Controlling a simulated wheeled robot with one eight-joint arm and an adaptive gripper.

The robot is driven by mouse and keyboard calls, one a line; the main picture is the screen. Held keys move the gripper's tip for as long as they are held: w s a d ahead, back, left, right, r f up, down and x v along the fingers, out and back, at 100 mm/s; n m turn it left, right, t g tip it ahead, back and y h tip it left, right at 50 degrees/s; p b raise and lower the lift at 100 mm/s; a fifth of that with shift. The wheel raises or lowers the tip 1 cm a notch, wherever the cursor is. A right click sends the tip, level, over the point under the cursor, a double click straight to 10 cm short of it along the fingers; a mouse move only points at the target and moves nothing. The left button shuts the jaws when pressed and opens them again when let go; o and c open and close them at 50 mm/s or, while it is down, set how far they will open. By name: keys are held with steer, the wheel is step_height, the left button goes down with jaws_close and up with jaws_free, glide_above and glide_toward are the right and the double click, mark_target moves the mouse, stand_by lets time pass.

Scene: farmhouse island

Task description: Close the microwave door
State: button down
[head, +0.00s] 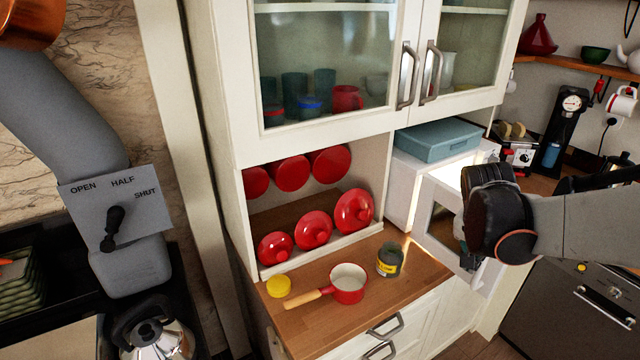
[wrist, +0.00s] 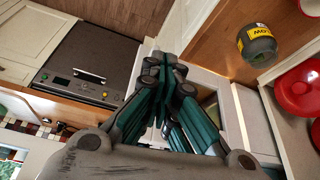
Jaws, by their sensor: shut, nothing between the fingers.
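The white microwave (head: 402,188) stands on the wooden counter with its door (head: 428,248) swung open toward me. The door has a dark window and hangs out past the counter's front. My gripper (head: 478,272) is in front of the door's right part; my dark wrist hides much of it and of the door. In the wrist view my gripper (wrist: 160,68) has its teal fingers together and empty. A pale panel with a dark window, apparently the door (wrist: 232,118), shows just right of the fingers. I cannot tell whether they touch it.
A blue box (head: 436,140) lies on the microwave. A red pan (head: 347,292), a yellow-labelled jar (head: 389,262) and a yellow lid (head: 279,287) stand on the counter left of the door. A dark-fronted appliance (head: 560,310) stands at the lower right.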

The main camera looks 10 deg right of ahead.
steer(key=w+d+f+b, duration=0.2)
steer(key=w+d+f, duration=0.2)
steer(key=f, duration=0.5)
steer(key=shift+d+b, duration=0.4)
steer(key=shift+d, duration=0.6)
steer(key=shift+d, duration=0.15)
